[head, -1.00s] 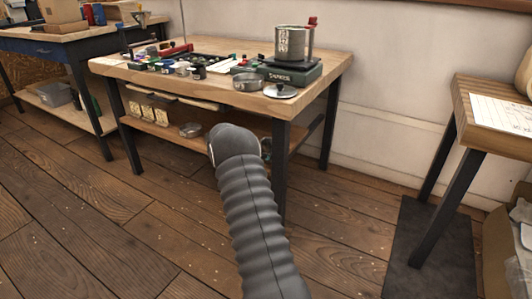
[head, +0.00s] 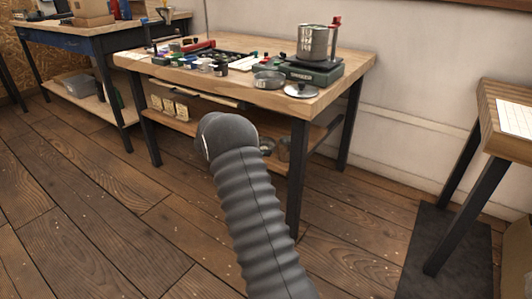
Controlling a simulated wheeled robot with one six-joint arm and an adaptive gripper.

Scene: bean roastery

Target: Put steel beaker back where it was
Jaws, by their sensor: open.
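A steel vessel that looks like the beaker (head: 313,43) stands upright on a green scale (head: 314,71) at the right end of the wooden workbench (head: 345,68). Something with a red top is behind it on its right. My ribbed grey arm reaches up the middle of the head view towards the bench's front. My gripper is not visible; the arm's rounded joint is the farthest part that shows. No hold on anything can be seen.
A shallow steel bowl (head: 268,79) and a knobbed lid (head: 302,90) sit near the bench's front edge. Small jars (head: 220,68) stand left of them. A lower shelf (head: 185,127) holds items partly hidden by my arm. A side table (head: 497,142) stands right.

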